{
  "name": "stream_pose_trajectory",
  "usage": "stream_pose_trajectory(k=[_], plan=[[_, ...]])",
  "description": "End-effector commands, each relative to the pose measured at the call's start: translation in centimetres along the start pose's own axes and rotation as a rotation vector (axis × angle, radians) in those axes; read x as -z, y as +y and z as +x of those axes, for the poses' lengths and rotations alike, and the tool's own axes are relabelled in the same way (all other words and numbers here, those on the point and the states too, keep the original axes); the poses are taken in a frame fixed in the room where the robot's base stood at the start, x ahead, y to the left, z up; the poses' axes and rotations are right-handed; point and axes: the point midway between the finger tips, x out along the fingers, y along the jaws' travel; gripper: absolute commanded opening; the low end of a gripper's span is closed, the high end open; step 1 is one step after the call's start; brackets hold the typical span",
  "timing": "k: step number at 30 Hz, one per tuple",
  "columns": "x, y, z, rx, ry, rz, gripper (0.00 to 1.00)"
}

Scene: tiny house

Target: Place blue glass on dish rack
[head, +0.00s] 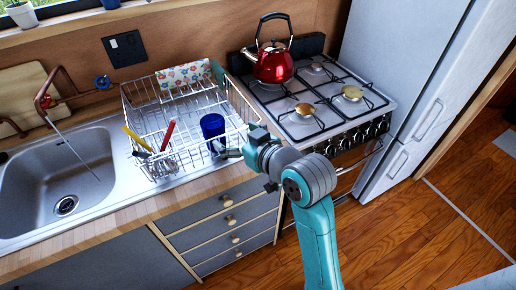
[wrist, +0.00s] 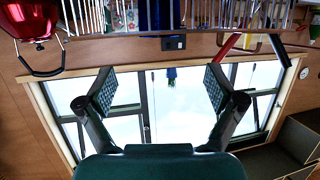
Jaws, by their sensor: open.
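The blue glass (head: 212,128) stands upright at the front right part of the white wire dish rack (head: 150,107). In the wrist view, which is upside down, the glass (wrist: 160,14) is cut off by the top edge, with the rack's wires (wrist: 100,25) around it. My gripper (head: 228,153) is at the rack's front right corner, close to the glass. Its two fingers are spread apart in the wrist view (wrist: 158,88), with nothing between them. The glass lies outside the space between the fingers. I cannot tell whether a fingertip touches the glass or rack.
A red kettle (head: 273,66) stands on the gas stove (head: 318,108) to the right. The rack also holds a red-handled utensil (head: 168,135), a yellow-handled one (head: 136,138) and a patterned item (head: 184,74).

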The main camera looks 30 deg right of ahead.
Motion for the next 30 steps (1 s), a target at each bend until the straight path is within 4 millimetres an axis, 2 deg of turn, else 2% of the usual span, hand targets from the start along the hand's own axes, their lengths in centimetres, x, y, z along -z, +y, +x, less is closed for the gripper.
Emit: stream_pose_trajectory(k=[7,11,14,20,26,30], plan=[[-0.1,0.0,-0.1,0.000,-0.001,0.001,0.93],[-1.6,-0.1,-0.2,-0.008,-0.005,0.013,0.93],[-4.0,-0.3,-0.7,-0.021,-0.007,0.034,0.93],[-10.2,-0.8,-2.7,-0.065,-0.005,0.077,0.93],[-15.9,-1.4,-6.0,-0.111,-0.002,0.102,0.93],[-19.3,-2.0,-8.9,-0.138,0.001,0.111,0.93]])
